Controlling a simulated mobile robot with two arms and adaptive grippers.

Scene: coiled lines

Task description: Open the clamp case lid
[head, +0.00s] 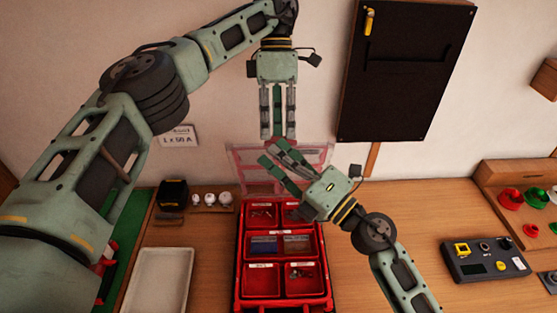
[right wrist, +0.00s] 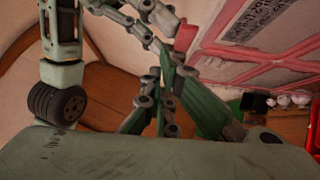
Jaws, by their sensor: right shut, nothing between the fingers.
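The red clamp case (head: 243,270) stands on the table with its interior exposed; several labelled compartments hold small parts. Its clear lid with a pinkish-red frame (head: 238,160) stands raised at the back of the case. The lid also fills the upper right of the right wrist view (right wrist: 285,58). My right gripper (head: 273,153) is shut and empty, its fingers in front of the lid; I cannot tell whether they touch it. My left gripper (head: 278,137) hangs pointing down above the lid's top edge; its finger opening is unclear.
A white tray (head: 160,280) lies left of the case. Behind it are a black item (head: 173,195) and small white knobs on a wooden block (head: 210,208). A dark control box (head: 487,260) stands at right. A black board (head: 405,70) hangs on the wall. Table right of the case is partly clear.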

